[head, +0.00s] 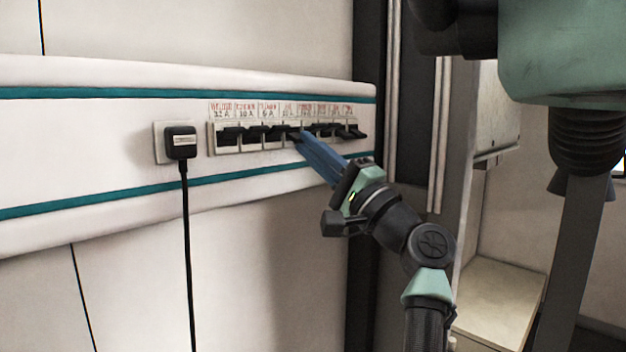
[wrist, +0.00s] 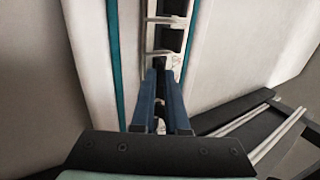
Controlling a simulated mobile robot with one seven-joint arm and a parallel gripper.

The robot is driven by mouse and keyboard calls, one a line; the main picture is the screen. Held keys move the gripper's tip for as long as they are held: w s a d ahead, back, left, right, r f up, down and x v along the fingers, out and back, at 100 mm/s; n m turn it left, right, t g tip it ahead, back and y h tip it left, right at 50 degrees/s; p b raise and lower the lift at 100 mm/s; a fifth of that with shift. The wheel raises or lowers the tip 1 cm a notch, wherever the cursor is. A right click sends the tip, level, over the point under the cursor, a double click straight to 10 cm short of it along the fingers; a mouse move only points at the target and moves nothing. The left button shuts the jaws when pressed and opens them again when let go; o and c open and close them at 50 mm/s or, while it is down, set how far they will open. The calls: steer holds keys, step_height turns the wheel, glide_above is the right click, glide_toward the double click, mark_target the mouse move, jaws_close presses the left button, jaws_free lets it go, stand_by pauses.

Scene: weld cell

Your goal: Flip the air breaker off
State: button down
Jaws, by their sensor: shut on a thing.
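A row of breakers (head: 226,150) with black levers sits in a white panel on the wall, with red labels above. The labels are too small to read surely, so I cannot tell which is the air breaker. My gripper (head: 302,137) has its blue fingers at the row, right of its middle. It is shut on a black breaker lever (head: 292,136), whose end is mostly hidden by the fingers. In the wrist view my gripper (wrist: 164,76) meets the breaker strip (wrist: 165,40), and other dark levers show beyond the tips.
A black plug (head: 181,142) with a hanging cable (head: 187,240) is left of the breakers. Neighbouring levers (head: 325,130) stand close to the right of my fingers. A dark post (head: 368,80) rises right of the panel.

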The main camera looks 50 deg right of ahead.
steer(key=shift+w+f+t+b, duration=0.15)
steer(key=shift+t+b, duration=0.55)
steer(key=shift+b, duration=1)
steer(key=c, duration=0.9)
jaws_free()
steer(key=shift+f, duration=0.1)
steer(key=b+v, duration=0.3)
steer(key=v, duration=1)
steer(key=shift+a, duration=0.1)
